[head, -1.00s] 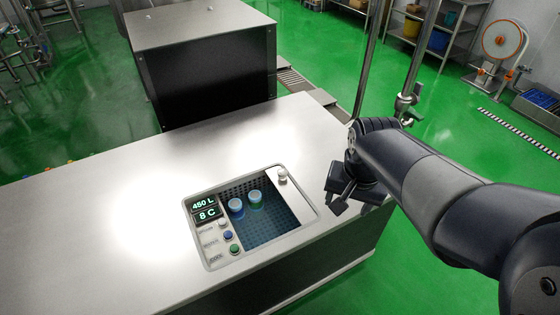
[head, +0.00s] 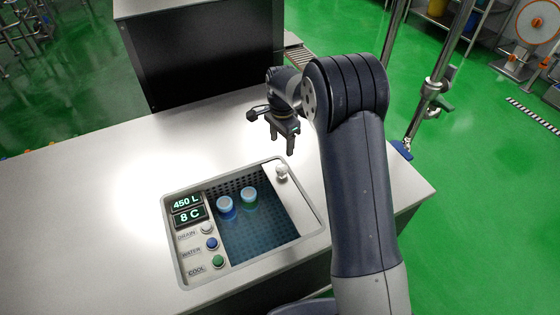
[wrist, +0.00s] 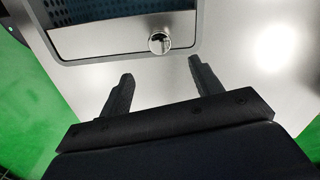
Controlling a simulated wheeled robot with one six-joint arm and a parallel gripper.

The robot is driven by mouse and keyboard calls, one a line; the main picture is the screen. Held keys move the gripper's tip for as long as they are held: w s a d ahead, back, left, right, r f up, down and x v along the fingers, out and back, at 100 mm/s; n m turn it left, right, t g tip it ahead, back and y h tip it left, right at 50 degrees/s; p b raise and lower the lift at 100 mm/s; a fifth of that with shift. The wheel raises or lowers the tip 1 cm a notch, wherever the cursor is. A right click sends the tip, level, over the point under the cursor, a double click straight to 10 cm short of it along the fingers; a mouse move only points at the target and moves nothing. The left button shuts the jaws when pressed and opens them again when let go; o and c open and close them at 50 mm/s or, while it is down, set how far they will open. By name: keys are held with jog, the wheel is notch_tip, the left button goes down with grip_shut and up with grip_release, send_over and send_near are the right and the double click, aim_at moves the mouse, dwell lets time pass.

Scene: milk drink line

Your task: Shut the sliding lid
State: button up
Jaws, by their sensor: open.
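The sliding lid (head: 300,203) is a pale metal panel at the right side of the sunken basin (head: 255,240). It is drawn back, and most of the basin's opening is uncovered. A round silver knob (head: 282,172) stands near the lid's far end. My gripper (head: 290,153) is open and empty, above the counter just beyond the knob, pointing down. In the wrist view the two fingers (wrist: 157,72) point toward the knob (wrist: 159,42) without touching it, with the lid (wrist: 120,35) beside it.
Two blue-capped bottles (head: 238,202) stand in the basin's dark water. A control panel (head: 196,238) with a display and several buttons is left of it. The counter (head: 120,190) is clear around the basin. A dark machine (head: 205,55) stands behind.

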aim_at(282, 168)
notch_tip(282, 168, down, 11)
jog(key=shift+r+p, duration=0.2)
jog(key=shift+p, duration=0.15)
jog(key=shift+c, duration=0.3)
grip_shut()
jog(key=s+a+b, duration=0.1)
jog(key=s+a, duration=0.3)
jog(key=a, duration=0.7)
jog(key=s+a+b, duration=0.1)
jog(key=s+a, duration=0.4)
jog(key=a, duration=0.6)
jog(key=s+a+b, duration=0.1)
jog(key=s+a, duration=0.4)
jog(key=a, duration=0.6)
jog(key=shift+b, duration=0.3)
jog(key=shift+s+a, duration=0.25)
jog(key=shift+a, duration=0.35)
jog(key=shift+r, duration=0.1)
jog(key=shift+o, duration=0.3)
grip_release()
jog(key=shift+a, duration=0.1)
